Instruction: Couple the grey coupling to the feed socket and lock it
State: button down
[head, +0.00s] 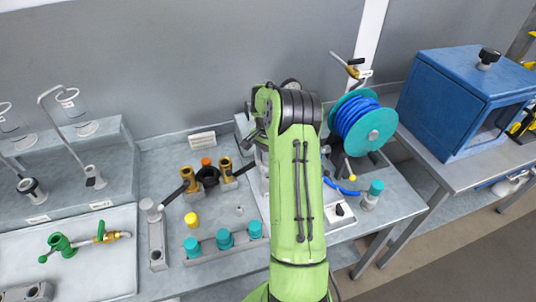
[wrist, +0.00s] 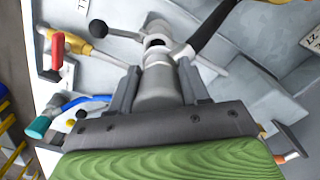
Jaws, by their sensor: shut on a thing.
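In the wrist view my gripper (wrist: 158,76) is shut on the grey coupling (wrist: 157,90), a grey cylinder between two dark fingers. Straight ahead of the coupling is a grey socket-like fitting (wrist: 155,30) with a dark opening, apparently the feed socket. The coupling's front end lines up closely with it; I cannot tell whether they touch or are engaged. A lever with a black ball (wrist: 98,30) reaches left of the fitting, and a black-handled lever (wrist: 212,26) reaches up and right. In the head view my green arm hides the coupling and socket.
A teal reel with blue hose (head: 362,118) stands right of my arm, beside a blue cabinet (head: 465,95). Left of the arm are brass fittings (head: 189,178) and several teal caps (head: 223,238). A red handle (wrist: 58,52) stands left in the wrist view.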

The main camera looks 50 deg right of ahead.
jog(key=shift+f, duration=0.35)
jog(key=shift+s+r, duration=0.15)
jog(key=shift+s, duration=0.05)
jog(key=shift+f+b, duration=0.3)
jog(key=shift+f, duration=0.05)
jog(key=shift+f, duration=0.1)
jog(key=shift+f+b, duration=0.95)
jog(key=shift+f, duration=0.2)
jog(key=shift+f+b, duration=0.3)
jog(key=shift+f, duration=0.05)
dwell(0.3)
